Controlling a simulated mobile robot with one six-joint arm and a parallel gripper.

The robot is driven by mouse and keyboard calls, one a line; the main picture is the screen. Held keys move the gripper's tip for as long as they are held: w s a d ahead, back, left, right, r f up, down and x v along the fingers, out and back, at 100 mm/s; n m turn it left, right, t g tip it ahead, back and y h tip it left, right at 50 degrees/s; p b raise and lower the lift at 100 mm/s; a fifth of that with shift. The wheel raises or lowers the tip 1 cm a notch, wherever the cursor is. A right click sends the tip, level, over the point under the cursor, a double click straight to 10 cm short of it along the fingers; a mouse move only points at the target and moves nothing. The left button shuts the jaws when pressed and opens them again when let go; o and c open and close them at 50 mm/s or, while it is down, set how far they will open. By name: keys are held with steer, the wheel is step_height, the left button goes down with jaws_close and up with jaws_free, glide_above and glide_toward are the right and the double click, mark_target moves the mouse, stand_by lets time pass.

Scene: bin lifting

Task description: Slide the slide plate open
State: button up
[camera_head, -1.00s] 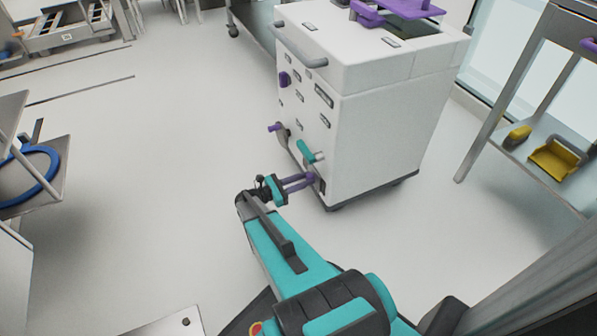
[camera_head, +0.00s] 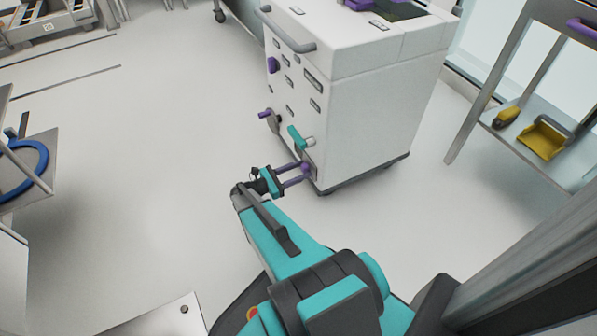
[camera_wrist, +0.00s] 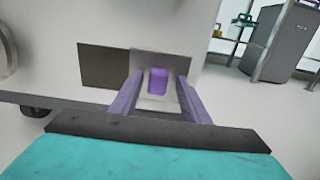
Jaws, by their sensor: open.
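The slide plate (camera_wrist: 178,66) is a light grey metal plate low on the front of the white cabinet (camera_head: 375,105). It has a purple knob (camera_wrist: 158,82), which also shows in the head view (camera_head: 306,167). A dark rectangular area (camera_wrist: 103,67) lies directly left of the plate in the wrist view. My gripper (camera_wrist: 160,92) is open, with its two purple fingers on either side of the knob, apart from it as far as I can tell. In the head view my gripper (camera_head: 296,174) reaches to the cabinet's lower front. Contact with the plate cannot be told.
A teal handle (camera_head: 299,137) and a purple-ended crank (camera_head: 270,119) sit above my gripper on the cabinet front. A rack with a yellow dustpan (camera_head: 543,138) stands at the right. The floor (camera_head: 140,130) left of the cabinet is open.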

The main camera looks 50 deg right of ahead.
steer(key=p+v, duration=0.4)
steer(key=v, duration=0.9)
steer(key=shift+a, duration=0.4)
steer(key=shift+w, duration=0.15)
step_height(320, 180, up, 10)
steer(key=s+a+p, duration=0.2)
steer(key=a+p, duration=0.1)
steer(key=p, duration=0.8)
steer(key=s+a+r+m+y+p, duration=0.2)
steer(key=s+a+r+y+p, duration=0.4)
steer(key=s+p, duration=0.45)
steer(key=s+a+m+y+p, duration=0.3)
steer(key=s+a+m+y, duration=0.1)
steer(key=a, duration=0.7)
steer(key=s+a+r+m+t+y+p, duration=0.1)
steer(key=s+a+m+y+p, duration=0.3)
steer(key=a, duration=0.7)
steer(key=m+y, duration=0.2)
steer(key=m, duration=0.1)
steer(key=shift+s+m+y, duration=0.3)
steer(key=shift+s, duration=0.05)
